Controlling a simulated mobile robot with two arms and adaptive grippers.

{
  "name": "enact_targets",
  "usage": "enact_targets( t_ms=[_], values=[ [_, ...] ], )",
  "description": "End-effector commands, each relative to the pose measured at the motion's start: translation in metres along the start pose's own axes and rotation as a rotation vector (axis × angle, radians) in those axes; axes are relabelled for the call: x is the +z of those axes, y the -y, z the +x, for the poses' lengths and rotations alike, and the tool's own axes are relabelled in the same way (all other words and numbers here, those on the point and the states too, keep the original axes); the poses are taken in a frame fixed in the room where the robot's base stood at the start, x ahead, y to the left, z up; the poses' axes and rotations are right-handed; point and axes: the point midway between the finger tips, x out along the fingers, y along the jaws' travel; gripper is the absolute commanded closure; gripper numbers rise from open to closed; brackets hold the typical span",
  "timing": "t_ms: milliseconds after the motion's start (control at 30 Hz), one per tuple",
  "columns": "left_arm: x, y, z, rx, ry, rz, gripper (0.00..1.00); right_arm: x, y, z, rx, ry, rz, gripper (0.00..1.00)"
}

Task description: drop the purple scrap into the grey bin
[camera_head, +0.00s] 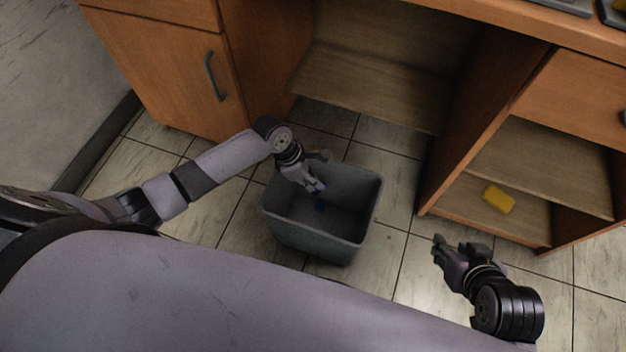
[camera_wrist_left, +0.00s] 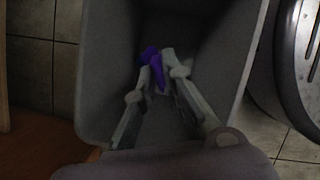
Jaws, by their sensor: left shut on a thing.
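The grey bin (camera_head: 305,240) stands open on the tiled floor in the middle of the head view. My left gripper (camera_head: 319,190) reaches down inside the bin's opening from the upper left. It is shut on the purple scrap (camera_head: 320,206), which shows as a small dark purple-blue patch below the fingertips. In the left wrist view the purple scrap (camera_wrist_left: 151,62) sits at the tips of my left gripper (camera_wrist_left: 160,82), with the walls of the bin (camera_wrist_left: 103,65) around it. My right gripper (camera_head: 445,250) is outside the bin to the right, apparently empty; its finger gap is unclear.
A wooden desk with an open lower space (camera_head: 375,80) stands behind the bin. A yellow block (camera_head: 498,198) lies on a low shelf at the right. A cabinet door with a dark handle (camera_head: 214,77) is at the upper left. Bare floor tiles surround the bin.

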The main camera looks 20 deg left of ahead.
Motion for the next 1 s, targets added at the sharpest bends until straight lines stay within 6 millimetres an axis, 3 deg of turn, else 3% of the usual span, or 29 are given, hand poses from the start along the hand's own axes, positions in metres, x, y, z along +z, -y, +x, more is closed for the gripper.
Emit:
enact_targets(
  t_ms=[300, 500, 900, 933, 1000],
  values=[
    [-0.003, -0.001, 0.007, 0.001, 0.0, 0.0, 0.99, -0.044, 0.006, 0.007, -0.012, -0.217, -0.004, 0.66],
    [-0.004, -0.001, 0.009, 0.0, 0.0, 0.0, 0.99, -0.062, 0.008, 0.006, -0.017, -0.302, -0.006, 0.66],
    [-0.004, 0.0, 0.009, 0.0, 0.0, 0.0, 0.99, -0.069, 0.009, 0.005, -0.019, -0.333, -0.006, 0.66],
    [-0.004, 0.0, 0.009, 0.0, 0.0, 0.0, 0.9, -0.069, 0.009, 0.005, -0.019, -0.333, -0.006, 0.66],
    [-0.004, 0.0, 0.009, 0.0, 0.0, 0.0, 0.85, -0.069, 0.009, 0.005, -0.019, -0.333, -0.006, 0.66]
  ],
)
